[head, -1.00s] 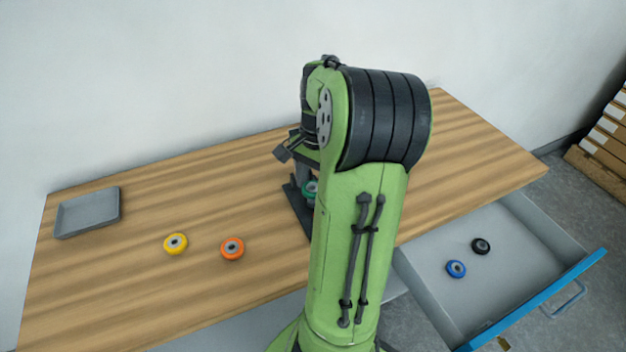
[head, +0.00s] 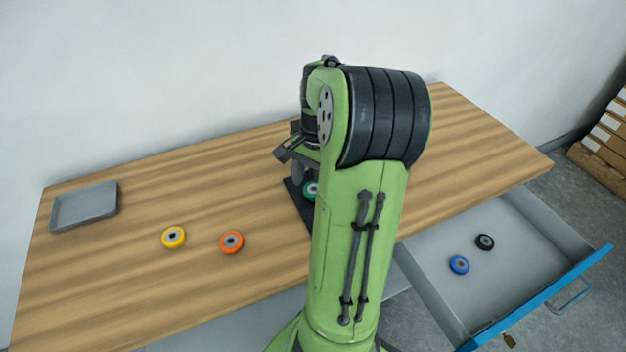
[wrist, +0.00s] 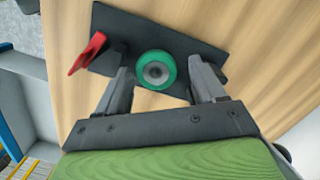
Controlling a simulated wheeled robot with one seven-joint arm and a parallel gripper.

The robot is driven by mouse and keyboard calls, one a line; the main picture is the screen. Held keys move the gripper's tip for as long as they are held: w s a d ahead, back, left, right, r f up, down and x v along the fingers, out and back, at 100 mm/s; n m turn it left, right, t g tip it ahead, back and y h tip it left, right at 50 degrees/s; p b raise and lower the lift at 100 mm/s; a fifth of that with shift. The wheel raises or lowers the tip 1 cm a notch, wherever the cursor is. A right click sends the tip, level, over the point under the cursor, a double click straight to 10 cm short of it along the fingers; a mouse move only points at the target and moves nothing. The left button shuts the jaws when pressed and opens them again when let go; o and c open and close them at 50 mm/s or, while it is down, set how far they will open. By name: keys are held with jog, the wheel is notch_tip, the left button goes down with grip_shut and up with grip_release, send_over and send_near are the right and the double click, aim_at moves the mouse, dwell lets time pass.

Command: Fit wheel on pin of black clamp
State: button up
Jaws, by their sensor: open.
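A green wheel with a grey hub (wrist: 156,70) sits over the black plate of the clamp (wrist: 130,25) in the wrist view. A red lever (wrist: 88,53) stands at the clamp's left. My gripper (wrist: 160,66) is open, with one finger on each side of the wheel and gaps showing between them. The clamp's pin is hidden, and I cannot tell how far down the wheel sits. In the head view the green wheel (head: 310,190) and the black clamp base (head: 296,207) show partly behind my arm, which hides most of my gripper.
A yellow wheel (head: 173,238) and an orange wheel (head: 231,243) lie on the wooden table (head: 130,290). A grey tray (head: 85,206) is at the far left. An open drawer (head: 530,235) at right holds a blue wheel (head: 459,265) and a black wheel (head: 484,242).

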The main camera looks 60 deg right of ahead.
jog(key=shift+s, duration=0.2)
notch_tip(320, 180, up, 16)
jog(key=d+p, duration=0.2)
jog(key=p, duration=0.4)
jog(key=shift+w+f, duration=0.15)
